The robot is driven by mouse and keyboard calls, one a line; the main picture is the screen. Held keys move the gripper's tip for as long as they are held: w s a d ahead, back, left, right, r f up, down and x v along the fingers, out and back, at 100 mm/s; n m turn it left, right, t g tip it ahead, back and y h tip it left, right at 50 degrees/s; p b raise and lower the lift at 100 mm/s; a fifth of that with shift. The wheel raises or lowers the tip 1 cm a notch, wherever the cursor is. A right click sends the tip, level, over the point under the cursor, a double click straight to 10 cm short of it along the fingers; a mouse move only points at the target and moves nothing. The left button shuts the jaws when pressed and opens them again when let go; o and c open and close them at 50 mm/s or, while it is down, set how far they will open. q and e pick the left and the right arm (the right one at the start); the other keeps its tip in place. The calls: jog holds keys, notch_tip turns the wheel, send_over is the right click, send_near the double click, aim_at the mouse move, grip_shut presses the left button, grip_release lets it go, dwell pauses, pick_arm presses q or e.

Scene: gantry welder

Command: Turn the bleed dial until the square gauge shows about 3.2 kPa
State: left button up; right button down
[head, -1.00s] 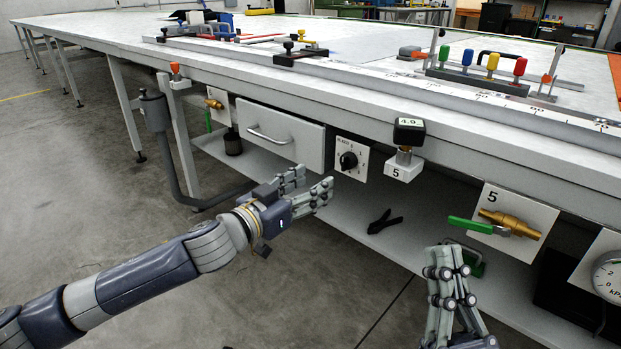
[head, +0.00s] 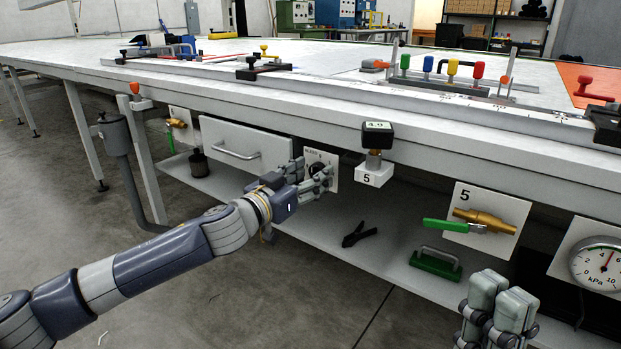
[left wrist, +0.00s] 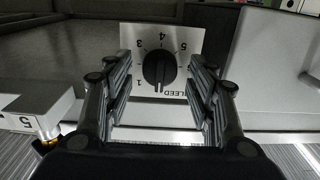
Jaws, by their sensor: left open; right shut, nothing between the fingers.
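The bleed dial (head: 317,169) is a black knob on a white plate under the table edge, partly hidden by my left gripper in the head view. The left wrist view shows the knob (left wrist: 160,68) with numbers around it and a pale mark low on its face. My left gripper (head: 312,180) is open, its fingers (left wrist: 160,85) on either side of the knob; contact is unclear. The square gauge (head: 377,135), a small black display on a brass fitting, appears to read 4.0. My right gripper (head: 497,295) is shut and empty at lower right.
A round kPa gauge (head: 601,268) is at the right edge. A brass valve with a green lever (head: 450,225) is on a plate marked 5. A drawer (head: 245,150) is left of the dial.

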pick_arm(q)
jog(key=shift+w+d, duration=0.15)
jog(key=shift+w, duration=0.05)
jog(key=c, duration=1)
